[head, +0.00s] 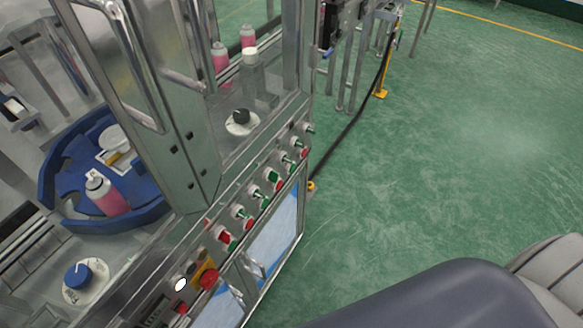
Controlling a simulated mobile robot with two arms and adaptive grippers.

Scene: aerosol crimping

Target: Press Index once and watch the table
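The machine's slanted control panel (205,262) runs diagonally along its front edge. It carries a row of green, red and black controls and a white round button (181,285) near the lower end. No label is readable, so I cannot tell which control is Index. The blue table (52,165) with curved pockets is at the left, partly hidden by the metal door frame. A pink can (106,194) with a white top sits at its near side. Neither of my grippers is in view.
A red mushroom button (208,279) on a yellow base sits beside the white button. A blue knob (78,275) and a black knob (241,117) stand on the machine deck. Pink bottles (221,60) stand behind the glass. Green floor (430,150) is open to the right.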

